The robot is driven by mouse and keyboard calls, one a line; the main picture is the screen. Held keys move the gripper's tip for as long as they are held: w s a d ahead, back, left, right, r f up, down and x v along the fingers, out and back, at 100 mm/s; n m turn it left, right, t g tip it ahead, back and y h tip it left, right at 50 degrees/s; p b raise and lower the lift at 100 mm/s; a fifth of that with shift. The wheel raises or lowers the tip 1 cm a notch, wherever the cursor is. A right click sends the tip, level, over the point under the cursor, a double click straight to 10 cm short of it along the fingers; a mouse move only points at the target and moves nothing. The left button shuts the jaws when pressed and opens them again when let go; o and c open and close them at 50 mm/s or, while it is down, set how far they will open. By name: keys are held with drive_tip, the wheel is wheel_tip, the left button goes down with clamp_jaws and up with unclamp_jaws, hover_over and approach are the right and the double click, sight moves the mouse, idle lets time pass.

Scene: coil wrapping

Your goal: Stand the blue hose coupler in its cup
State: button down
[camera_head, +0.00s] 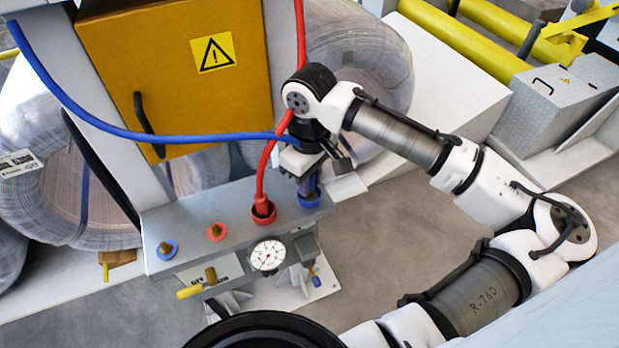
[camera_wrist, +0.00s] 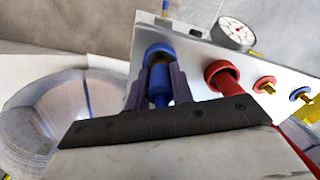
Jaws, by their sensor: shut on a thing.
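My gripper (camera_head: 309,184) is shut on the blue hose coupler (camera_wrist: 158,88), which sits between its two dark fingers in the wrist view. The fingers point down at the blue cup (camera_head: 310,200) at the right end of the grey panel top. In the wrist view the coupler's far end lines up with the blue cup (camera_wrist: 159,50) and overlaps its opening. I cannot tell how deep it sits in the cup. The blue hose (camera_head: 190,137) runs from the upper left to my gripper. The fingers hide most of the coupler in the head view.
The red coupler (camera_head: 262,203) stands in its red cup, close left of my gripper, with the red hose (camera_head: 262,165) rising from it. Further left are red (camera_head: 216,231) and blue (camera_head: 167,249) ports. A gauge (camera_head: 267,256) is on the panel front. Wrapped coils stand behind.

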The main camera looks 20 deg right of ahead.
drive_tip(key=shift+f, duration=0.25)
drive_tip(key=shift+f+b, duration=0.3)
drive_tip(key=shift+f, duration=0.3)
drive_tip(key=c, duration=1.2)
unclamp_jaws()
drive_tip(key=shift+s+f, duration=0.1)
drive_tip(key=shift+s+a, duration=0.1)
wheel_tip(320, 180, up, 13)
drive_tip(key=shift+r, duration=0.2)
